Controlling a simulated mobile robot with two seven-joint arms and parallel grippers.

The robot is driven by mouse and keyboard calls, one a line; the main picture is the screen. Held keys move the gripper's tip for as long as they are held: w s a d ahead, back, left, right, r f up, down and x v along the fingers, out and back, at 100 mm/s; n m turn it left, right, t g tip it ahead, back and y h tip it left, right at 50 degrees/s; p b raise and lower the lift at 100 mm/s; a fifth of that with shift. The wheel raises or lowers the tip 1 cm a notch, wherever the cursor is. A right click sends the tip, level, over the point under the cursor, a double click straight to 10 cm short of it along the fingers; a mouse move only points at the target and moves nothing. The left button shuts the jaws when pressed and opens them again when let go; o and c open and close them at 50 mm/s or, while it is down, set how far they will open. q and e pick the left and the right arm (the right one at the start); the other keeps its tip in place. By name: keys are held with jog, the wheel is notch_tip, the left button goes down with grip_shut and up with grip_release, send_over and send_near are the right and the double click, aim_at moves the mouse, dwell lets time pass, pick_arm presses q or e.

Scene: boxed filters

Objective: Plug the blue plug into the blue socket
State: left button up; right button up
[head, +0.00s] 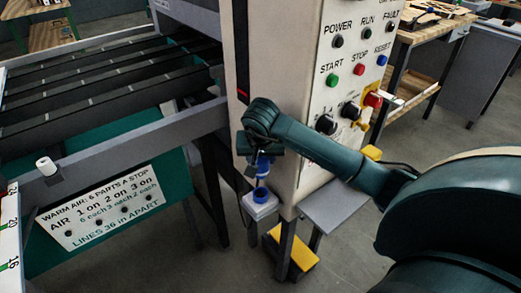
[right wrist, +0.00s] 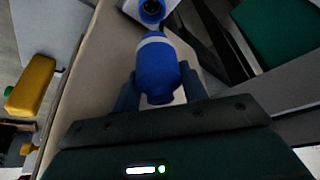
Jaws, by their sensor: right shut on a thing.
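My right gripper (head: 262,155) is in front of the cream control cabinet and is shut on the blue plug (head: 263,168). In the right wrist view the plug (right wrist: 157,72), blue with a pale band, sits between the two dark fingers and points away from the gripper. The blue socket (head: 261,195) stands on a light grey block at the cabinet's lower corner, just below the plug. In the right wrist view the socket (right wrist: 152,10) is a round blue ring with a dark opening, beyond the plug's tip. A small gap shows between plug and socket there. My left gripper is not in view.
The control cabinet (head: 285,75) carries buttons, knobs and a red stop button (head: 373,100). A grey shelf (head: 337,207) juts out right of the socket. A conveyor frame (head: 110,125) with a printed sign lies to the left. Yellow pads (head: 302,256) are near the floor.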

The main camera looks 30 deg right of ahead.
aim_at(260, 173)
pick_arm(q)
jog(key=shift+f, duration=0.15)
pick_arm(e)
notch_tip(260, 173, down, 5)
jog(key=b, duration=0.4)
jog(key=shift+f+b, duration=0.35)
jog(key=shift+b, duration=0.05)
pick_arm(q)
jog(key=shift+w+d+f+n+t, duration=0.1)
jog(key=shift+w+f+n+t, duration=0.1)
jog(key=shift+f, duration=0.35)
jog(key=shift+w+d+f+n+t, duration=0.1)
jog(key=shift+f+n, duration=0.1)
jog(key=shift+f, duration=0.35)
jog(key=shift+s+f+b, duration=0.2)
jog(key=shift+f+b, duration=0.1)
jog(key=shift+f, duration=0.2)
pick_arm(e)
jog(key=shift+a, duration=0.1)
dwell(0.4)
pick_arm(q)
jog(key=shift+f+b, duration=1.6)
jog(key=shift+b, duration=0.1)
pick_arm(e)
jog(key=shift+f, duration=2)
jog(key=o, duration=1.1)
